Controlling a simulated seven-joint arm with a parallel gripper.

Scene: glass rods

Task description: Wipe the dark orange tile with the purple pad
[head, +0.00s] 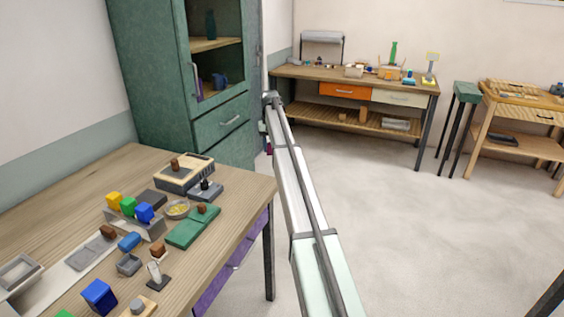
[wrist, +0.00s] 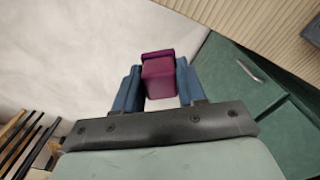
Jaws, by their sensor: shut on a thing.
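My gripper (wrist: 157,88) has dark blue fingers shut on the purple pad (wrist: 158,72), a small block-like piece at the fingertips in the wrist view. In the head view a bit of purple (head: 268,148) shows beside my arm, left of its far end; most of the gripper is hidden there. The pad is in the air, with pale floor and the green cabinet behind it. I cannot make out the dark orange tile for certain in either view.
A wooden table (head: 68,180) with blocks and trays stands at the left. A green cabinet (head: 165,70) stands behind it. A bench (head: 290,72) with an orange drawer (head: 345,91) and small items on top stands at the back. Open floor (head: 400,220) lies at the right.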

